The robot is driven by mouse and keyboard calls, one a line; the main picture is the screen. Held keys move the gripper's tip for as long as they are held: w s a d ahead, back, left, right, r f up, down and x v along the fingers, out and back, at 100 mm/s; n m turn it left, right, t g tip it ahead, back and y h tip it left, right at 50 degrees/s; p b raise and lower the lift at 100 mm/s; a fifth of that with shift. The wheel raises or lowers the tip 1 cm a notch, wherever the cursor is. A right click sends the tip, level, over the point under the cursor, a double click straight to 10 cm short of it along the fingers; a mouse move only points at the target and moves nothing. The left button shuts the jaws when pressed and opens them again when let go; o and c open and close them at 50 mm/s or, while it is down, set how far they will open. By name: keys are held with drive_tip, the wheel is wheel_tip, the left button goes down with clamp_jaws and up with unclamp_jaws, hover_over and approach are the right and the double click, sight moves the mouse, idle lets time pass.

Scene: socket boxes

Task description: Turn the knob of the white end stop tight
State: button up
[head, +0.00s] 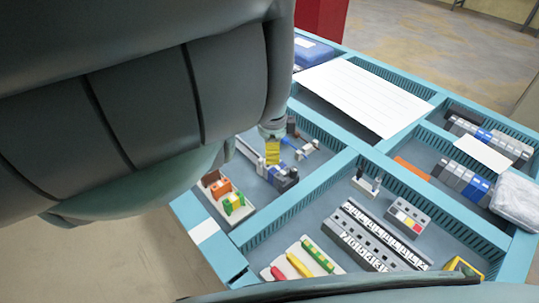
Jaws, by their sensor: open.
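A small white piece (308,148), which may be the white end stop, sits in the left middle compartment of the blue case, near a thin blue part. Its knob is too small to make out. The grey tip of my gripper (272,130) shows below my large dark arm link, above this compartment and left of the white piece. The rest of the gripper is hidden by the arm. The jaws are open. A yellow block (272,152) shows just under the tip; I cannot tell whether they touch.
Orange and green blocks (232,201) stand at the left. Ribbed blue dividers (330,178) separate the compartments. A white sheet (365,95) lies at the back. Terminal rows (370,238) fill the front compartment.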

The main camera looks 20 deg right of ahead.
drive_tip(key=r, duration=0.4)
drive_tip(key=shift+w+a+r, duration=0.15)
drive_tip(key=shift+a+r, duration=0.1)
drive_tip(key=shift+r, duration=1.05)
drive_tip(key=shift+d, duration=0.15)
